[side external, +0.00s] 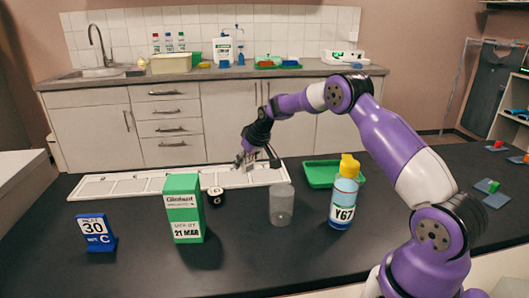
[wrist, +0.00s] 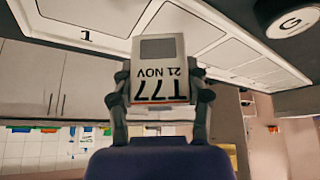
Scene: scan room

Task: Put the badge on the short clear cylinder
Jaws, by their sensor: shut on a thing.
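The badge (wrist: 158,70) is a small light card with a grey square and the print "T77" and "21 NOV", upside down in the wrist view. My gripper (wrist: 160,88) is shut on it, one finger at each side. In the side view my gripper (side external: 246,161) holds the badge above the long white panelled tray (side external: 105,188). The short clear cylinder (side external: 281,206) stands upright on the dark table, to the right of and nearer the camera than my gripper. The badge is apart from it. The cylinder is not clearly visible in the wrist view.
A green-and-white carton (side external: 184,210), a black round object (side external: 215,197) and a blue date sign (side external: 97,233) stand left of the cylinder. A green tray (side external: 321,174) lies behind. The front table is clear.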

